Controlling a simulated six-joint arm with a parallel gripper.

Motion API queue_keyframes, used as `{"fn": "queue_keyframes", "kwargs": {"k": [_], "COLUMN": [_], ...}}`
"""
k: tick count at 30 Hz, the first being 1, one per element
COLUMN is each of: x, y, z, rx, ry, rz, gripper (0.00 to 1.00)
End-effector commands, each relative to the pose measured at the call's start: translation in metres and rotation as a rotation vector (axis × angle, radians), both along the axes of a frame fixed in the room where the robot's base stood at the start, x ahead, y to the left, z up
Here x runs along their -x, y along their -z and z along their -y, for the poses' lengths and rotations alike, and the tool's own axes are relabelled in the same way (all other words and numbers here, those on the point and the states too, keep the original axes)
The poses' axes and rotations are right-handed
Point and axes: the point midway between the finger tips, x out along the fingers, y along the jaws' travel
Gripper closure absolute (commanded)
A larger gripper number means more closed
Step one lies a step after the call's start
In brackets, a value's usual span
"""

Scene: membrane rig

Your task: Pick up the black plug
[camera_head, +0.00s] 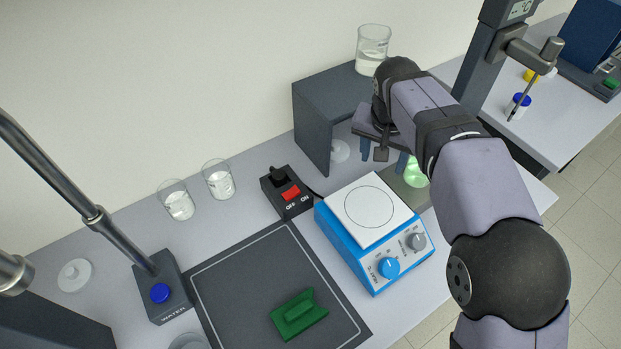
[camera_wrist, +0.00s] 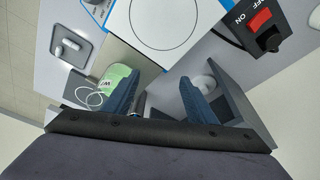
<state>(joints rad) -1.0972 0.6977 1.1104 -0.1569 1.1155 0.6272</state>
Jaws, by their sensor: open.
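The black plug (camera_head: 279,175) sits upright in the dark switch box (camera_head: 291,206), behind its red ON/OFF switch. In the wrist view the plug (camera_wrist: 270,40) shows at the upper right, on the switch box. My gripper (camera_head: 383,152) is in front of the dark shelf, to the right of the plug and well apart from it. In the wrist view its two blue fingers (camera_wrist: 158,98) are spread wide with nothing held between them.
A blue stirrer (camera_head: 367,215) with a white top stands right of the switch box. The dark shelf (camera_head: 318,130) carries a beaker (camera_head: 372,49). Two beakers (camera_head: 219,179) stand to the left. A green object (camera_head: 299,314) lies on the dark mat (camera_head: 240,315).

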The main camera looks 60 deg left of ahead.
Motion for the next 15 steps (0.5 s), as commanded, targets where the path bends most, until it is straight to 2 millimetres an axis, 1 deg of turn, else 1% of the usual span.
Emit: {"fn": "queue_keyframes", "kwargs": {"k": [1,2,3,5,6,9,10,12,15], "x": [0.026,0.04,0.059,0.087,0.105,0.144,0.154,0.171,0.186], "y": [0.01,0.013,0.017,0.023,0.027,0.034,0.036,0.038,0.041], "z": [-0.031,-0.046,-0.065,-0.089,-0.103,-0.127,-0.133,-0.142,-0.149], "rx": [-0.006,-0.01,-0.017,-0.029,-0.036,-0.053,-0.058,-0.067,-0.075], "ry": [-0.049,-0.073,-0.102,-0.14,-0.165,-0.21,-0.221,-0.241,-0.255], "rz": [0.014,0.023,0.037,0.053,0.064,0.083,0.088,0.095,0.102], "gripper": [0.48,0.48,0.48,0.48,0.48,0.48,0.48,0.48,0.48]}}
